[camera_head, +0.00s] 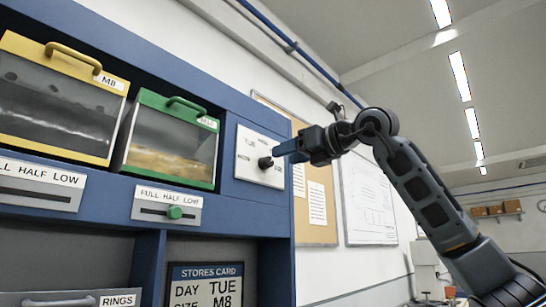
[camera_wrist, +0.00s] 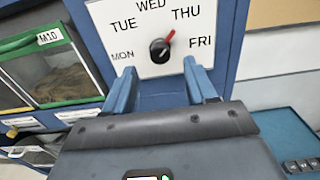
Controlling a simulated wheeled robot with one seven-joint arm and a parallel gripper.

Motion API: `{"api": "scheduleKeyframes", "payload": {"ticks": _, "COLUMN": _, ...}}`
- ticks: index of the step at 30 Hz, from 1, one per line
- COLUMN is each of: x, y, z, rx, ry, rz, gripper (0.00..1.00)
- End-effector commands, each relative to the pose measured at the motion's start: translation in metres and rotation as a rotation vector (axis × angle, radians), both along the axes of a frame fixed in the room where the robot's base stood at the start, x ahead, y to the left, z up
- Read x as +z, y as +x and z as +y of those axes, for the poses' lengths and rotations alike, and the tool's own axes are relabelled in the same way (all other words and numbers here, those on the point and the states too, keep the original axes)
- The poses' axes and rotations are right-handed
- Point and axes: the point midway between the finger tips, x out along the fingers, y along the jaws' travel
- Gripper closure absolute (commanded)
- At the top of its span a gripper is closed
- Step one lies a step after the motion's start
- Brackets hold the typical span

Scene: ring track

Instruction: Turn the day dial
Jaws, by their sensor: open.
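The day dial (camera_wrist: 160,50) is a black knob with a red pointer on a white plate (camera_wrist: 104,14) lettered MON, TUE, WED, THU, FRI. The red pointer aims up and right, toward THU. In the head view the dial (camera_head: 266,162) sticks out from the plate (camera_head: 246,146) at the right end of the blue cabinet. My gripper (camera_wrist: 159,66) is open, its two blue fingers spread left and right just below the knob in the wrist view, with nothing between them. In the head view my gripper (camera_head: 280,151) is close to the knob; contact cannot be told.
A stores card (camera_head: 205,286) reads DAY TUE and SIZE M8. A yellow-framed bin (camera_head: 62,100) and a green-framed bin (camera_head: 170,140) sit left of the dial, with a green slider (camera_head: 175,212) below. A cork board (camera_head: 318,190) hangs to the right.

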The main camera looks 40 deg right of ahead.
Motion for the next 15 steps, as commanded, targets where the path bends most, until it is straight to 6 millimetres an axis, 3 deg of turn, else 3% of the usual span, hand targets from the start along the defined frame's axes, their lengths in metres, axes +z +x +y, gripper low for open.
{"api": "scheduleKeyframes", "payload": {"ticks": 7, "x": 0.003, "y": 0.038, "z": 0.002, "rx": 0.003, "ry": 0.002, "rz": 0.0, "gripper": 0.44}}
{"api": "scheduleKeyframes", "payload": {"ticks": 15, "x": 0.0, "y": 0.054, "z": 0.002, "rx": 0.002, "ry": 0.0, "rz": 0.0, "gripper": 0.44}}
